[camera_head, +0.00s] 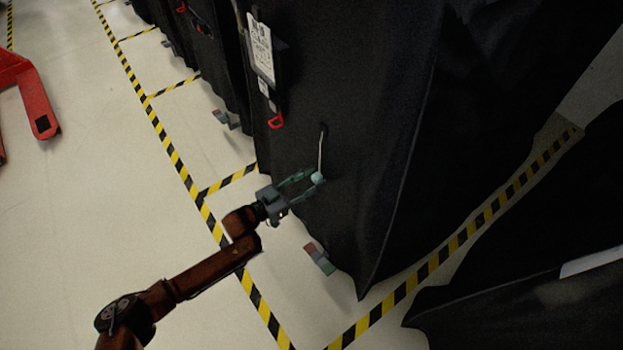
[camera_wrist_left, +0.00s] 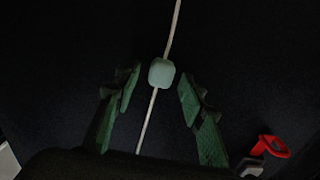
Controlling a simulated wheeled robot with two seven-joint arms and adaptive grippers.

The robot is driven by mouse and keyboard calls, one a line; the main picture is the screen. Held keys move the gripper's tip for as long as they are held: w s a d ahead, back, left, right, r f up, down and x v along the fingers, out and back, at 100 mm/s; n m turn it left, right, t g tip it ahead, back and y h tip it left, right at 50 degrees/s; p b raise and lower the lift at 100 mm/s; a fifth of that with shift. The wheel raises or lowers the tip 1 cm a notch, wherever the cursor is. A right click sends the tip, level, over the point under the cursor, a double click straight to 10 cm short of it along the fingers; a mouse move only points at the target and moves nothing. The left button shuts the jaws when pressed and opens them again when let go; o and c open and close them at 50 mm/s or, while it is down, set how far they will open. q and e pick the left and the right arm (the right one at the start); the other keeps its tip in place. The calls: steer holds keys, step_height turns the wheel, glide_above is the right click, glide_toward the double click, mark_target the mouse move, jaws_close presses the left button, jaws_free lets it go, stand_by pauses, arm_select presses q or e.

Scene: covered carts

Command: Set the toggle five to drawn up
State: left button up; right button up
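A pale green toggle (camera_head: 317,178) sits on a thin light cord (camera_head: 321,150) in front of the black cover of the nearest cart (camera_head: 350,110). No number shows on the toggle. My left gripper (camera_head: 308,181) is open at the toggle. In the left wrist view the toggle (camera_wrist_left: 161,73) lies between the two fingertips of my left gripper (camera_wrist_left: 158,84), with a gap on each side. The cord (camera_wrist_left: 147,122) runs out both above and below the toggle there. My right gripper is not in view.
A red pull (camera_head: 276,121) and a white label (camera_head: 261,48) are on the same cart; the red pull also shows in the left wrist view (camera_wrist_left: 273,146). Another dark cover (camera_head: 530,305) stands at lower right. Yellow-black tape (camera_head: 170,150) marks the clear floor.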

arm_select(q)
steer(key=shift+c, duration=0.2)
jaws_close()
stand_by(0.4)
